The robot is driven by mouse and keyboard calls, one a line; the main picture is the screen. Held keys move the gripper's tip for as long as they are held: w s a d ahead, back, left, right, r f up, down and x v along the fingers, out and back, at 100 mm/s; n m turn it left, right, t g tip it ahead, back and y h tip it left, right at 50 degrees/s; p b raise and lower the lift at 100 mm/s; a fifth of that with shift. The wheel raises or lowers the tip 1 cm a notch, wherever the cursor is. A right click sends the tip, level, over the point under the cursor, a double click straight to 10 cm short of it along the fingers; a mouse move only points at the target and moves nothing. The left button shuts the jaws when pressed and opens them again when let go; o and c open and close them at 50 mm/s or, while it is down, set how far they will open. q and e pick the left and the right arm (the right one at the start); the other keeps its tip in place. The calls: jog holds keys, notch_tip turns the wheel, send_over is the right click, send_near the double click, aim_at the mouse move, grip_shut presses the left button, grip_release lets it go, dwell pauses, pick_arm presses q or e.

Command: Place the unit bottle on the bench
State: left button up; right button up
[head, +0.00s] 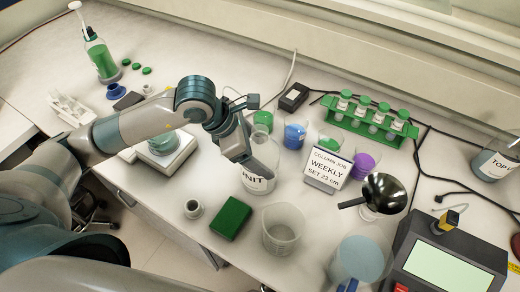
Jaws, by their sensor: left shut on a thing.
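The unit bottle (262,179) is a clear container with a white label, of which I read "NIT"; it is near the middle of the head view. The bottle looks nearly upright, over or on the pale bench (165,213). I cannot tell whether its base touches the surface. My right gripper is not in view.
A sign (327,168) and black funnel (382,193) are right. A green tube rack (370,118) stands behind. A balance (166,153) sits left.

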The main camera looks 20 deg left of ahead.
pick_arm(q)
jog(key=shift+f, duration=0.15)
jog(key=o, duration=1.1)
jog(key=shift+a+r, duration=0.1)
jog(key=shift+r, duration=0.2)
jog(key=b+v, duration=0.3)
jog(key=v, duration=0.8)
jog(key=shift+a+r, duration=0.2)
jog(key=shift+r, duration=0.05)
